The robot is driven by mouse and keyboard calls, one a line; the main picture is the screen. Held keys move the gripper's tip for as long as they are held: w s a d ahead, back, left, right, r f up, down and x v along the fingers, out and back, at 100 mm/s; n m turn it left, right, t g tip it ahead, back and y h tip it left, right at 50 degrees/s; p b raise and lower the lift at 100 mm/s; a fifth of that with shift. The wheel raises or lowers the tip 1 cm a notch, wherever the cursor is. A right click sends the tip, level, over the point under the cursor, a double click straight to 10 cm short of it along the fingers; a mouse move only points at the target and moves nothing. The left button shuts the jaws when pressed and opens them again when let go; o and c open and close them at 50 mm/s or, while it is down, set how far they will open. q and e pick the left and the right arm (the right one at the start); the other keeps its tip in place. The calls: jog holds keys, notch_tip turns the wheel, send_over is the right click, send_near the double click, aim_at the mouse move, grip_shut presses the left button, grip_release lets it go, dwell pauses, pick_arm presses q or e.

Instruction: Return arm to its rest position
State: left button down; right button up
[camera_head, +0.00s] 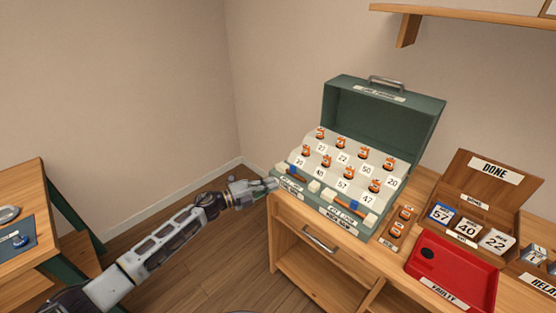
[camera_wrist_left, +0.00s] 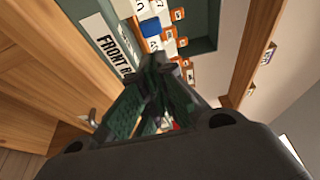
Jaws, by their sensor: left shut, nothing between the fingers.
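My left gripper (camera_head: 272,183) is shut and empty, at the left front corner of the green toolbox on the bench. My left arm reaches in from the lower left in the head view. In the left wrist view the gripper's dark green fingers (camera_wrist_left: 155,75) meet at their tips, near the box's label that begins "FRONT". I cannot tell whether the fingertips touch the box. My right gripper is not in view.
A red tray (camera_head: 452,268) labelled "FAULTY" and a wooden "DONE" box (camera_head: 491,172) with number cards stand right of the green box. A wooden drawer front (camera_head: 318,238) is below it. A wooden table (camera_head: 30,190) is at far left. Open floor lies between.

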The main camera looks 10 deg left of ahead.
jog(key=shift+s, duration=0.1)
